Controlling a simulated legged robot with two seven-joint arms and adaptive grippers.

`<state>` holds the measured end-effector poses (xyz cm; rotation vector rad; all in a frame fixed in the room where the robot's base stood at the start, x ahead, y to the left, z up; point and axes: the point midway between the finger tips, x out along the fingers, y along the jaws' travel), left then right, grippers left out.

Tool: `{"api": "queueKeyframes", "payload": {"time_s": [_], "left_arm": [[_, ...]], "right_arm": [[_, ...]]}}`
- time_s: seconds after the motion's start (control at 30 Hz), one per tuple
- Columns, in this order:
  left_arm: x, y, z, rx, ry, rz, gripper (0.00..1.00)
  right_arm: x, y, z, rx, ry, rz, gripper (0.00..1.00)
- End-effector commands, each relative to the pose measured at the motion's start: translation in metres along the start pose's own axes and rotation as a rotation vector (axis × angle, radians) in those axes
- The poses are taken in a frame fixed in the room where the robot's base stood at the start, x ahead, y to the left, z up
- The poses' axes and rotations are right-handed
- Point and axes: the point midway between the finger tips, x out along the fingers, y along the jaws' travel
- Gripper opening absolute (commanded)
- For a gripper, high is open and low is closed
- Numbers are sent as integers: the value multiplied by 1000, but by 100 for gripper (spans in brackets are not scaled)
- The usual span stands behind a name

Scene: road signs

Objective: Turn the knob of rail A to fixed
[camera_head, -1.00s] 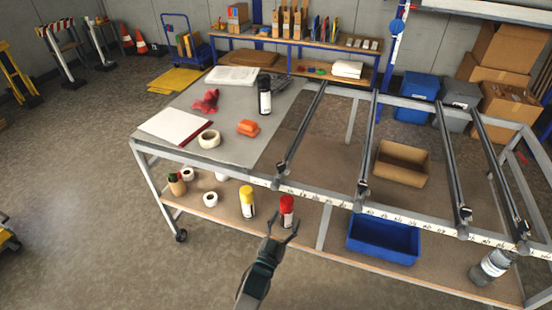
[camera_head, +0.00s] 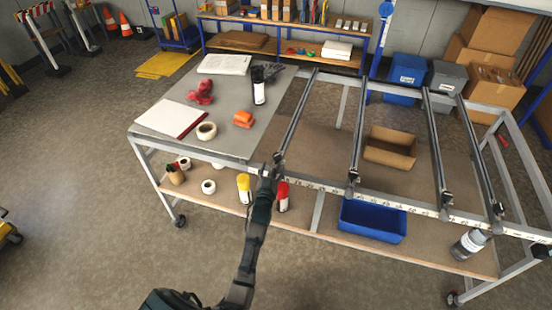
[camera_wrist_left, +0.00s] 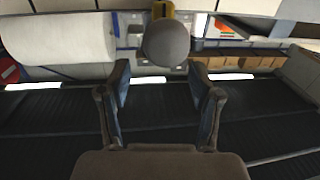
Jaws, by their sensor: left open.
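Several dark rails run across the open frame of the table. The leftmost rail (camera_head: 298,115) ends at the front bar, where a small dark knob fitting (camera_head: 278,158) sits; I cannot read which rail is marked A. My left gripper (camera_head: 270,170) is at this front end, and it partly overlaps the fitting. In the left wrist view a round grey knob (camera_wrist_left: 166,42) faces me, with a yellow piece (camera_wrist_left: 163,8) behind its top. The left gripper (camera_wrist_left: 158,70) is open, its fingers on either side below the knob, apparently not gripping it. My right gripper is not in view.
The front bar (camera_head: 325,187) carries small labels. On the lower shelf stand a yellow-capped can (camera_head: 244,188), a red-capped can (camera_head: 283,197) and a blue bin (camera_head: 373,220). A cardboard box (camera_head: 389,148) lies between rails. The grey tabletop (camera_head: 225,105) holds tape and papers.

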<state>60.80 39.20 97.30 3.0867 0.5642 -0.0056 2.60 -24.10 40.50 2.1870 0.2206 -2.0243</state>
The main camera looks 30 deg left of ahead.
Motion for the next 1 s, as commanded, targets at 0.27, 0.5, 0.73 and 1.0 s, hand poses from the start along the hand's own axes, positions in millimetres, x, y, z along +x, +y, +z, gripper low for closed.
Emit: {"api": "queueKeyframes", "payload": {"time_s": [0.27,0.5,0.73,1.0], "left_arm": [[47,6,-3,5,4,1,64],[59,4,-2,2,3,1,64],[60,1,-1,0,2,1,56],[59,3,-2,2,2,1,3]], "right_arm": [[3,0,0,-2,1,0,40],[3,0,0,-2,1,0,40],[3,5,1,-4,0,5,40],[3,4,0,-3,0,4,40]]}}
